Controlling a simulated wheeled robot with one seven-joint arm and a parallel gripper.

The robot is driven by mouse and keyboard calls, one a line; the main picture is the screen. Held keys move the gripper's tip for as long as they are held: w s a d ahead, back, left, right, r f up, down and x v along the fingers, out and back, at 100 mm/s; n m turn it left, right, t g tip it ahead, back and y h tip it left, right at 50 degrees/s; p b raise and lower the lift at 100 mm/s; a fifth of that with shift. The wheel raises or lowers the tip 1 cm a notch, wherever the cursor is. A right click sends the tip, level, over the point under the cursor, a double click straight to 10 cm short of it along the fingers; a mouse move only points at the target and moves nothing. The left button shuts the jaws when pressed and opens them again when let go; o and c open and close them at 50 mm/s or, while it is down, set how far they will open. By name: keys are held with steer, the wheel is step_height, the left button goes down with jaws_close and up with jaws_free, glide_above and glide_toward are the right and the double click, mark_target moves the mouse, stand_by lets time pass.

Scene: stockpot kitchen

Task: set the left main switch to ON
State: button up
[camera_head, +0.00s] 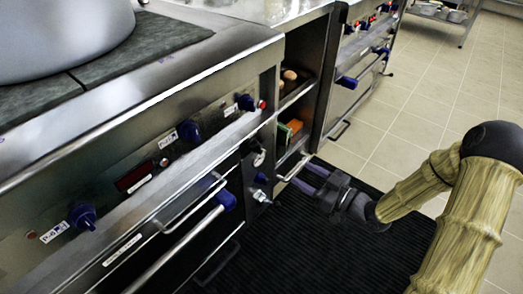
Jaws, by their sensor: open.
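My gripper (303,178) is low in front of the cooking range, its two fingers apart and pointing left toward the narrow column at the range's right end. Nothing shows between the fingers. On that column sits a small black and white switch-like part (259,157), with a small blue knob (262,178) and another small part (261,196) below it. I cannot tell for sure which of these is the left main switch, nor read its setting. The fingertips look a little to the right of these parts; touching cannot be seen.
The range front carries blue knobs (83,217), a dark display (136,177) and a protruding oven handle (180,245). A large pot (60,35) stands on top. Open shelves (291,133) lie behind my gripper. A black mat (320,250) covers clear floor.

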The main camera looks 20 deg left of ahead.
mark_target(261, 149)
steer(key=b+x, duration=0.6)
steer(key=x, duration=1)
steer(key=shift+w+a, duration=0.15)
steer(key=shift+a, duration=0.2)
steer(key=c, duration=0.9)
